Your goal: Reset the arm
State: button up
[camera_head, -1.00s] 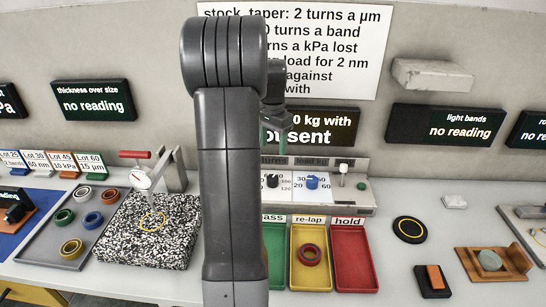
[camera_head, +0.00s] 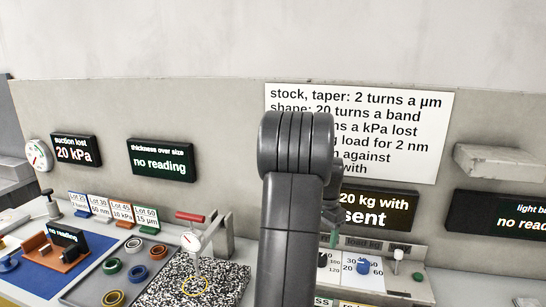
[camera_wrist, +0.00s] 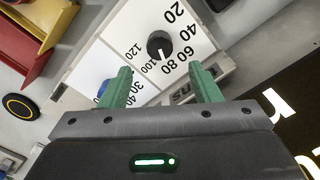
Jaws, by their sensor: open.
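My gripper (camera_wrist: 163,92) shows in the wrist view with its two green fingers apart and nothing between them. Beyond the fingers is the white control panel with a black knob (camera_wrist: 160,46) on a printed scale and part of a blue knob (camera_wrist: 101,90) beside the left finger. In the head view my arm stands upright in front of the panel and hides much of it. The black knob (camera_head: 322,260) and blue knob (camera_head: 363,267) show just right of my arm. My gripper is mostly hidden behind the arm there.
A granite plate (camera_head: 225,278) with a dial gauge (camera_head: 191,240) stands left of my arm. A grey tray (camera_head: 85,292) holds several coloured rings. A screen (camera_head: 75,148) reads 20 kPa; another (camera_head: 160,160) reads no reading. A pale block (camera_head: 500,163) juts from the wall at right.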

notch_tip(320, 180, down, 8)
jog(key=shift+r, duration=0.25)
